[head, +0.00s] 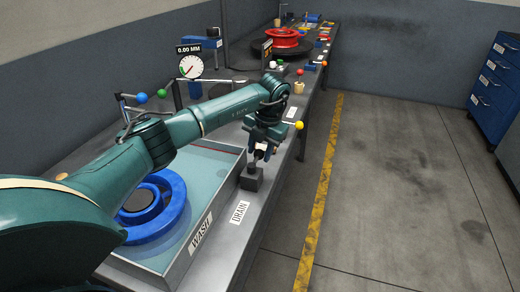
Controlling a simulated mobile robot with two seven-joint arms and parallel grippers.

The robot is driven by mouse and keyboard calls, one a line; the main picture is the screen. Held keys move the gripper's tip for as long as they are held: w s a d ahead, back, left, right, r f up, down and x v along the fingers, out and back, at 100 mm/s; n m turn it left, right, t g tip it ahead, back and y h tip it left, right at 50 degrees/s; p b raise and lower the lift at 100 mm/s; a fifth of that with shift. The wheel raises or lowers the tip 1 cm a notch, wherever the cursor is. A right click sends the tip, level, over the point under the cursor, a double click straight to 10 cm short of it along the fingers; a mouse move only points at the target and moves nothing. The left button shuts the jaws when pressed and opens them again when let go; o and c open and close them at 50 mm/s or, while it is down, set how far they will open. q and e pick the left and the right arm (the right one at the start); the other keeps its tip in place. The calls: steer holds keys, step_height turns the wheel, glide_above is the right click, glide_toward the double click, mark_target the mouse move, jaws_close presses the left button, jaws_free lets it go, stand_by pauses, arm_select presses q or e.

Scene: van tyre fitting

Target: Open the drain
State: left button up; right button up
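The wash basin (173,268) stands on the bench with a "WASH" label on its front wall and bluish water inside. A blue wheel rim (178,215) lies in the water. A "DRAIN" label (239,212) is on the bench top beside the basin. Just behind it stands a small dark block (251,178), the drain fitting by its place. My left gripper (260,155) points down right above this block, and its fingers overlap the block's upper part. The gripper hides any handle there, and its finger gap is too small to read. My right gripper is out of view.
A dial gauge (190,66) reading "0.00 MM" stands behind the basin. Coloured ball-ended levers and a red rim (285,38) on a tyre are farther along the bench. The floor right of the yellow line (322,190) is clear, with a blue drawer cabinet (495,90) beyond.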

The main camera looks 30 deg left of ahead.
arm_select(q)
steer(key=shift+f, duration=0.15)
steer(key=shift+c, duration=0.3)
jaws_close()
